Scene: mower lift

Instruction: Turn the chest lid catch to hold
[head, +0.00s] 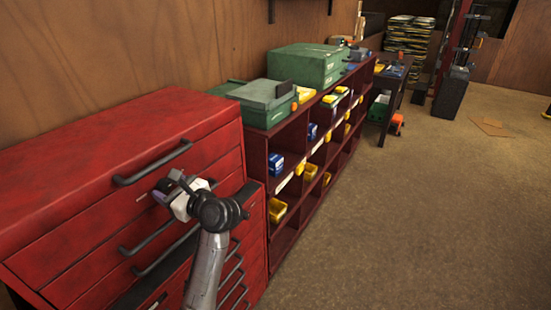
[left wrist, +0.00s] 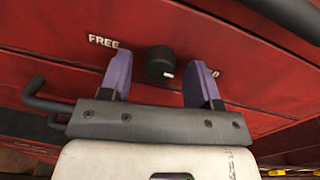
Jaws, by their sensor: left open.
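The red chest (head: 75,150) stands at the left of the head view. In the left wrist view, the catch is a round black knob (left wrist: 159,60) on the red chest front (left wrist: 60,20). A white mark shows at the knob's lower right. The word FREE (left wrist: 103,41) is left of it. The label on its right is mostly hidden behind a finger. My left gripper (head: 170,187) is at the chest's upper front. Its purple fingers are open, one on each side of the knob, with gaps visible. My right gripper is not in view.
Dark bar handles (head: 152,165) stick out from the chest front near my left gripper. A dark red shelf (head: 290,190) with yellow and blue bins and green cases (head: 305,65) stands beyond the chest. The brown floor (head: 430,200) at the right is mostly clear.

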